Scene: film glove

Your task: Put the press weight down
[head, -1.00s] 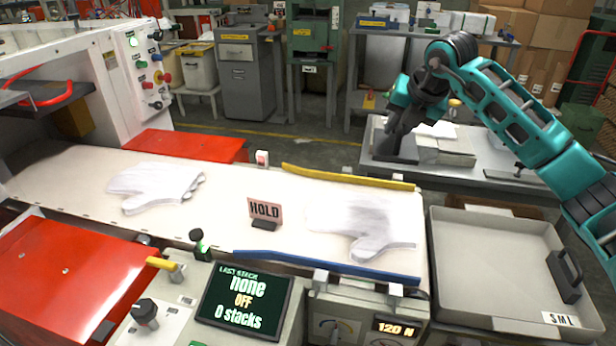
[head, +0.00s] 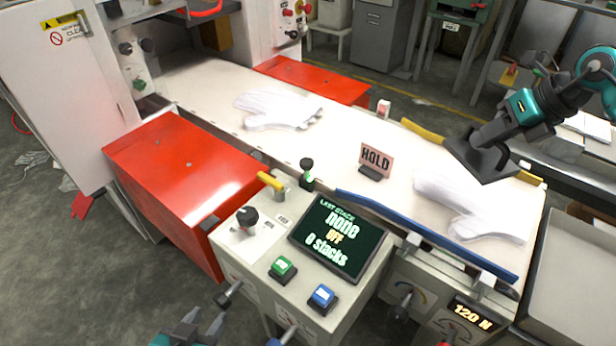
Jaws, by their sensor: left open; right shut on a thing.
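The press weight (head: 484,163) is a dark flat plate with an upright grip, seen tilted over the right end of the white belt (head: 340,150). My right gripper (head: 490,130) is shut on its grip. The plate hides part of the yellow rail and appears above the belt, just behind the right white glove (head: 475,212); I cannot tell the exact gap. My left gripper (head: 190,328) is open and empty at the bottom edge, in front of the control console and partly cut off.
A HOLD sign (head: 375,160) stands on the belt between the right glove and another white glove (head: 278,108). A blue rail (head: 425,235) and yellow rail (head: 422,130) edge the belt. A grey tray (head: 575,275) is at right.

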